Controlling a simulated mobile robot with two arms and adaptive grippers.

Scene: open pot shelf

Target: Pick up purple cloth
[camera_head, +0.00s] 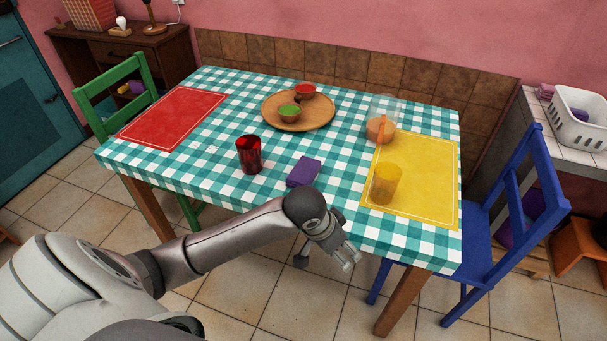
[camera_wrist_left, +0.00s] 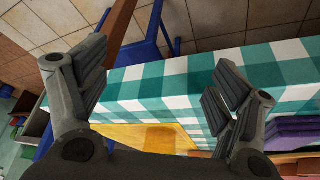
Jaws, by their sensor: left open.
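The purple cloth (camera_head: 303,171) lies folded on the checkered table (camera_head: 220,183), near its front edge and between the red glass and the yellow mat. A purple folded shape (camera_wrist_left: 292,130), likely the same cloth, shows at the right edge of the left wrist view. My left gripper (camera_head: 325,258) is in front of the table, below and a little right of the cloth in the picture, and apart from it. In the left wrist view its two fingers (camera_wrist_left: 158,88) stand wide apart with nothing between them. My right gripper is not in view.
A red glass (camera_head: 249,155) stands left of the cloth. A yellow glass (camera_head: 385,184) stands on the yellow mat (camera_head: 435,165) to the right. A wooden tray (camera_head: 322,122) with two bowls is behind. A blue chair (camera_head: 478,250) stands at the table's right side.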

